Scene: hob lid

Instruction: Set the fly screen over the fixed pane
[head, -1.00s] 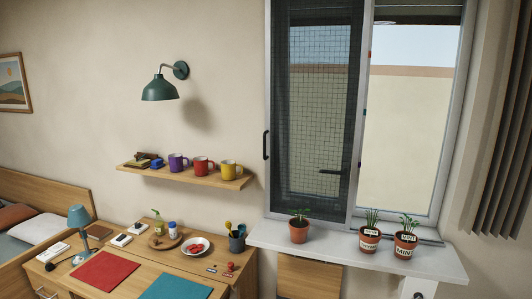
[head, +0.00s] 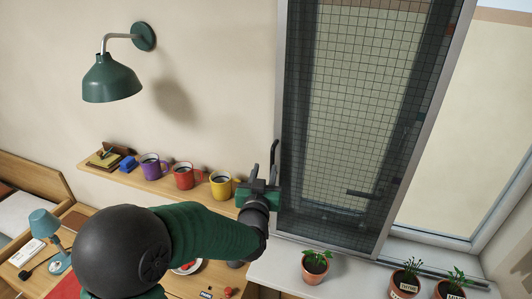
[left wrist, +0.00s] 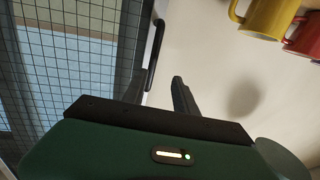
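The right pane (head: 465,120) is uncovered. The screen's black pull handle (head: 274,156) is on its left edge. My left gripper (head: 264,184) is beside the lower end of that handle. In the left wrist view, my left gripper (left wrist: 159,78) is open, and the pull handle (left wrist: 154,55) shows between and beyond its fingertips; contact cannot be told. My right gripper is out of view.
A shelf (head: 110,178) with purple, red and yellow mugs (head: 221,185) is close left of my gripper. Potted plants stand on the windowsill (head: 345,272), one pot (head: 315,267) below the screen. A green wall lamp (head: 112,80) hangs at upper left.

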